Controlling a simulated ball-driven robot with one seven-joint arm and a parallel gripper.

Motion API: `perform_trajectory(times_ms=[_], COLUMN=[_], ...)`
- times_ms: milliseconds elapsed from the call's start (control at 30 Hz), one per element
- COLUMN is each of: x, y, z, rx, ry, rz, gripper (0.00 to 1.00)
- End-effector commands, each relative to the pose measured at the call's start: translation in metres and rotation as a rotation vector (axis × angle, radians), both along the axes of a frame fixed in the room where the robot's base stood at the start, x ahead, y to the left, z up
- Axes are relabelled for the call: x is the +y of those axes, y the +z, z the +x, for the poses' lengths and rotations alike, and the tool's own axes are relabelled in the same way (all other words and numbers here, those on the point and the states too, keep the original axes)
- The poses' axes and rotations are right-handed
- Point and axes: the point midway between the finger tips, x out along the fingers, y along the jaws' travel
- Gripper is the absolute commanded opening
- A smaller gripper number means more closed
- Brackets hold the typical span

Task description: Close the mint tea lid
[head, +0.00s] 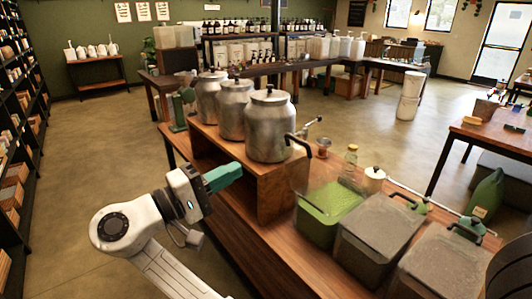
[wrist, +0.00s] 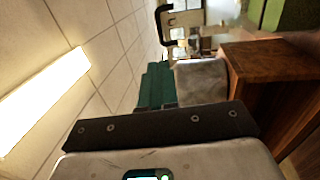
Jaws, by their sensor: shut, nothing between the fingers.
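My gripper (head: 226,176) has green fingers, shut and empty, in front of the wooden stand's left part. In the wrist view the fingers (wrist: 155,84) point toward a grey metal surface and a black handle (wrist: 165,28). A clear square tub with green contents (head: 325,212) stands on the counter to the right of the stand; I cannot read a label that says mint tea. A black handle (head: 301,146) stands out beside the front metal urn (head: 269,128), between it and the tub. The gripper is apart from the tub and its lid is not clear to me.
Three metal urns stand on the wooden stand (head: 275,190). Two grey lidded tubs (head: 375,240) stand right of the green one. A small white jar (head: 374,180) and a glass bottle (head: 350,160) are behind. The floor left of the counter is clear.

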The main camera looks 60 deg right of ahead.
Motion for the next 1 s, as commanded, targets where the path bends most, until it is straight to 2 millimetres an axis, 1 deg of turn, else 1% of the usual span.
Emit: perform_trajectory(times_ms=[167,500,633,800,1000], x=[-0.02,-0.079,-0.099,-0.115,-0.122], y=[0.005,0.015,0.018,0.019,0.019], z=[-0.011,-0.04,-0.049,-0.057,-0.06], rx=[-0.001,0.0,-0.001,-0.002,-0.001], ry=[-0.005,-0.004,-0.004,-0.002,0.0], rz=[0.0,0.0,0.002,0.0,0.0], gripper=[0.0,0.0,0.0,0.0,0.0])
